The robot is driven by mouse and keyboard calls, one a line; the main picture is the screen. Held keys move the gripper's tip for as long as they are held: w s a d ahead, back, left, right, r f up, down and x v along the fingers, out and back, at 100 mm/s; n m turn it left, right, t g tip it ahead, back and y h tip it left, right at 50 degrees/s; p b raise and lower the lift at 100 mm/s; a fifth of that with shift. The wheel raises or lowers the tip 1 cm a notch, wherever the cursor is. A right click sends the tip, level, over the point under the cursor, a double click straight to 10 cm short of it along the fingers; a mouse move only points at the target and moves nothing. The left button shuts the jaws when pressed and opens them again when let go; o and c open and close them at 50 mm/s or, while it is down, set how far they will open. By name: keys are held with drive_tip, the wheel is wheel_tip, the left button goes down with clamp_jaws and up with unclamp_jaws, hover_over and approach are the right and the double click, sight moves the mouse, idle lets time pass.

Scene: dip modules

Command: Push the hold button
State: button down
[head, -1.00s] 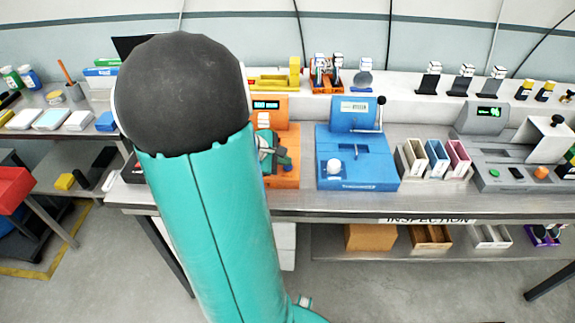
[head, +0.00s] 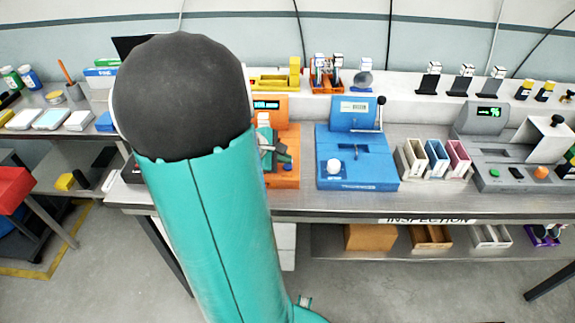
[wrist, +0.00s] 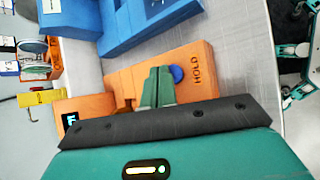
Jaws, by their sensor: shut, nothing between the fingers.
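The hold button (wrist: 177,74) is a round blue button on an orange machine (wrist: 196,56), with the word HOLD printed beside it. My gripper (wrist: 158,74) is shut and empty, its green fingers over the orange top. In the wrist view the fingertips lie just left of the button and overlap its edge; I cannot tell whether they touch it. In the head view the orange machine (head: 285,181) is partly hidden behind my arm. My gripper (head: 281,157) shows low over its top there, in front of its lit display (head: 266,105).
A blue machine (head: 357,170) with a lever stands right of the orange one. Sorting bins (head: 437,160) and a grey machine (head: 484,123) stand further right. Orange and yellow racks (head: 326,75) sit on the shelf behind. The bench front edge (head: 330,207) is clear.

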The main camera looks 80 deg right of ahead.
sight(284, 168)
drive_tip(key=shift+r, duration=3)
